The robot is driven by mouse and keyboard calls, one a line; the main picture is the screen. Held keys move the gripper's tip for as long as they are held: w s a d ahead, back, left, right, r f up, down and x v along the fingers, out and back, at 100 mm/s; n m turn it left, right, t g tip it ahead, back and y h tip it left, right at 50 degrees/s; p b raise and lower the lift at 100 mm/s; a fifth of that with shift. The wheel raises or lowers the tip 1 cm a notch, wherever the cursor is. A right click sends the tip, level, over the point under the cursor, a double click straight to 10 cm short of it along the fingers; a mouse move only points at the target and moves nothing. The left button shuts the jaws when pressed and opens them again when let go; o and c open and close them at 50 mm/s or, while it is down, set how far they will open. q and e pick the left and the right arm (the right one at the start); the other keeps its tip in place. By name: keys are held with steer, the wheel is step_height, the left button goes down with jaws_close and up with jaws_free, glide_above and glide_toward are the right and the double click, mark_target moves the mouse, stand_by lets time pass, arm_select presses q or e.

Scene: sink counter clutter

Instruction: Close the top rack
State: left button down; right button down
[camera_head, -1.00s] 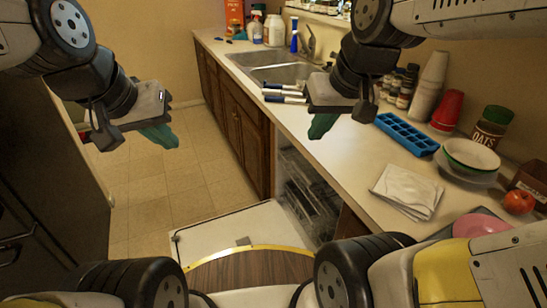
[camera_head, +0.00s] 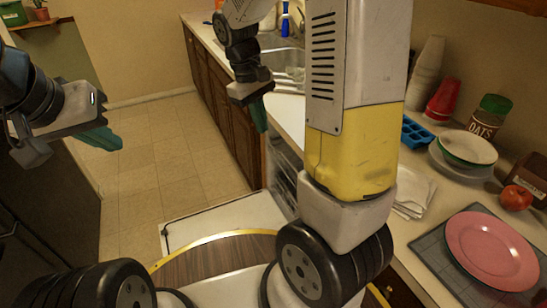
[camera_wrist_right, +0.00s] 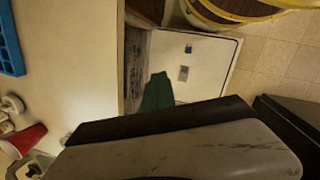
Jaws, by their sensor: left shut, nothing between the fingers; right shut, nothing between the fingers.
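The dishwasher's open door (camera_head: 222,216) lies low and flat in front of the counter in the head view; it also shows in the right wrist view (camera_wrist_right: 205,72). The dishwasher opening (camera_head: 283,178) is a dark, narrow strip under the counter, partly hidden by my right arm. I cannot make out the top rack clearly inside it. My right gripper (camera_head: 259,117) is shut and empty, pointing down beside the counter's front edge, above the door. Its green fingers show in the right wrist view (camera_wrist_right: 157,95). My left gripper (camera_head: 104,138) is shut and empty over the floor at left.
The counter holds a pink plate (camera_head: 491,250), stacked bowls (camera_head: 467,150), a tomato (camera_head: 516,198), a folded white cloth (camera_head: 414,196) and a blue tray (camera_head: 415,133). The sink (camera_head: 283,62) is farther back. The tiled floor (camera_head: 165,135) left of the cabinets is clear.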

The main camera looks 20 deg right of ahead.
steer(key=w+f+n+g+h, duration=0.1)
steer(key=w+f+n+h, duration=0.25)
steer(key=f, duration=0.55)
steer(key=w+f+n+g+h, duration=0.15)
steer(key=w+f+h, duration=0.25)
steer(key=f, duration=0.4)
steer(key=n+t+h, duration=0.6)
steer(key=n+h, duration=0.2)
steer(key=n, duration=0.1)
glide_toward(297, 173)
steer(key=d, duration=0.3)
steer(key=w+d, duration=0.1)
steer(key=d, duration=0.2)
steer(key=shift+w+d+f, duration=0.15)
steer(key=shift+w+d, duration=0.05)
steer(key=shift+d, duration=0.2)
steer(key=shift+d, duration=0.1)
steer(key=d, duration=0.4)
steer(key=shift+w+d, duration=0.3)
steer(key=shift+d, duration=0.15)
